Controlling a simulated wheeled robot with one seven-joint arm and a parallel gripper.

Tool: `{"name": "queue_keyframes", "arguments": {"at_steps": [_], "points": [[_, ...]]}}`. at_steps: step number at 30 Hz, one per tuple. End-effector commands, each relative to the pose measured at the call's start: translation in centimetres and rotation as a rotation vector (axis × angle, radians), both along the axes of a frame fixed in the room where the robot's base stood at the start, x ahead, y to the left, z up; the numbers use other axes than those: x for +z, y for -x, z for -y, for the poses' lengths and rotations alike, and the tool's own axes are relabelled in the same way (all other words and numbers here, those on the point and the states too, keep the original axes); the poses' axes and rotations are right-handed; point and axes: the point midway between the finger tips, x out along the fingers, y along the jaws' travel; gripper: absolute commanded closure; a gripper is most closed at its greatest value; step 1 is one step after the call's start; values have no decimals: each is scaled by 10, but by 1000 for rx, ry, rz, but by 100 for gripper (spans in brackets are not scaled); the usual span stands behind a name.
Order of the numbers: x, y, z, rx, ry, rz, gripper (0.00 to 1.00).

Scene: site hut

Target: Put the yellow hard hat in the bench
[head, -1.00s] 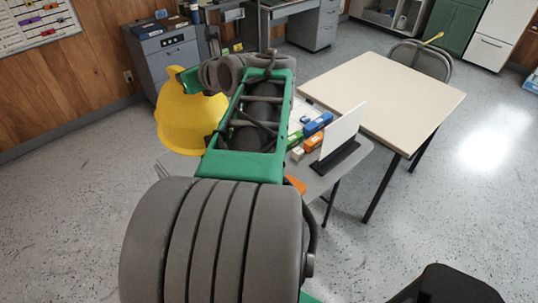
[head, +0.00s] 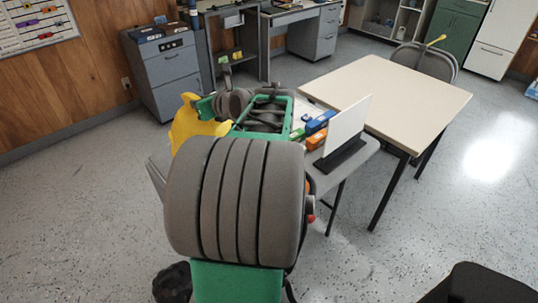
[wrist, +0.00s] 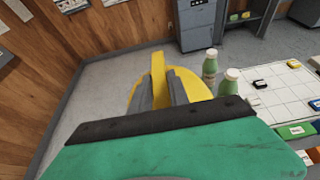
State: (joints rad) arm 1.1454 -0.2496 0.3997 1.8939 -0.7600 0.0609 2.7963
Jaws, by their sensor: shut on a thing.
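The yellow hard hat (head: 190,118) is left of my forearm in the head view, partly hidden by my arm. It also shows in the wrist view (wrist: 195,84), with a raised yellow edge between the grey fingers. My gripper (wrist: 159,88) is shut on that edge. In the head view, the hat overlaps the left end of a grey table (head: 355,162); I cannot tell whether it touches it. I cannot tell which piece of furniture is the bench.
A white panel on a black stand (head: 347,130) stands on the grey table near blue and orange boxes (head: 316,140). Two green bottles (wrist: 231,82) stand close right of the hat. A cream table (head: 390,95) is right, a grey drawer cabinet (head: 170,78) back left. Left floor is clear.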

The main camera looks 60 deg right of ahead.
Motion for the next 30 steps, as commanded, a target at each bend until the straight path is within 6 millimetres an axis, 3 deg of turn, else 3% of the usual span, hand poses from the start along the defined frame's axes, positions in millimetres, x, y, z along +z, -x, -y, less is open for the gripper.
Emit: {"name": "queue_keyframes", "arguments": {"at_steps": [10,14,17,27,30], "points": [[25,-8,21,-6,6,2,100],[25,-9,24,-5,2,2,100],[9,-9,24,-2,-1,0,100],[-84,-9,24,-2,-1,1,100],[-96,-9,24,-2,2,3,100]]}}
